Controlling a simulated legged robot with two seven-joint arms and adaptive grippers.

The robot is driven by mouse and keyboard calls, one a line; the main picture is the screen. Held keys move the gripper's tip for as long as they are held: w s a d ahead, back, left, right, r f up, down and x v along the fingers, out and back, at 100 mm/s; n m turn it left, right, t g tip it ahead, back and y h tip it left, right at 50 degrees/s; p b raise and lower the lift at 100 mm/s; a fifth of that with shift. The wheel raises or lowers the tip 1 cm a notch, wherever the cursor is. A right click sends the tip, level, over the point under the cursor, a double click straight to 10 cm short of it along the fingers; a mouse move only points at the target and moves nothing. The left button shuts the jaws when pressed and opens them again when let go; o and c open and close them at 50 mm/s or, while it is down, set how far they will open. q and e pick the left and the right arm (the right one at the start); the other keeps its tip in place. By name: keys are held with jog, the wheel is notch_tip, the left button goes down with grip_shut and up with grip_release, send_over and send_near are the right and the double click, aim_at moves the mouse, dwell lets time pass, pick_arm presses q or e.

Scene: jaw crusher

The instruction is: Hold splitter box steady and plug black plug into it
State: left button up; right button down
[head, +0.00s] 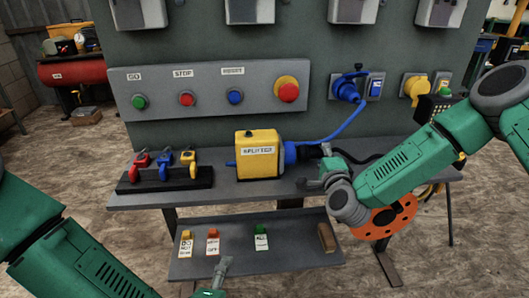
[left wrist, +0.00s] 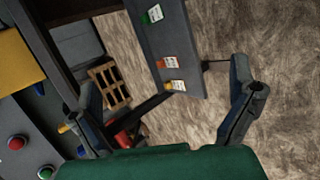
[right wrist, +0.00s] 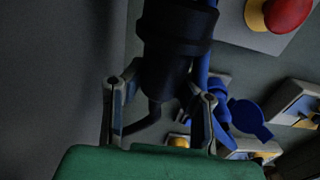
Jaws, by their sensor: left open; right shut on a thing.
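The yellow splitter box (head: 258,154) sits upright on the grey bench shelf, with a blue connector (head: 290,154) on its right side. My right gripper (head: 326,168) is just right of that connector, shut on the black plug (head: 313,152). In the right wrist view the plug (right wrist: 176,45) stands between the two fingers (right wrist: 158,100), its cable trailing below. The plug's front meets or nearly meets the blue connector; I cannot tell whether it is inserted. My left gripper is open and empty in the left wrist view (left wrist: 170,105), low in front of the lower shelf and away from the box.
A padlock rack (head: 165,178) stands left of the box. A button panel (head: 210,92) is behind it. A blue cable (head: 345,128) runs from the box's connector side to a wall socket. The lower shelf (head: 290,250) holds tags and a brown block (head: 326,238).

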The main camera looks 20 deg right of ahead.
pick_arm(q)
jog(key=w+d+r+n+t, duration=0.3)
jog(key=w+d+r+n, duration=0.3)
jog(key=d+r+n, duration=0.45)
jog(key=n+t+y, duration=0.2)
jog(key=n, duration=0.8)
send_near(258, 144)
jog(key=x, duration=1)
jog(key=shift+w, duration=0.3)
jog(key=c, duration=1.3)
jog(key=shift+f+n, duration=0.1)
jog(key=shift+n, duration=0.15)
jog(key=shift+c, duration=0.2)
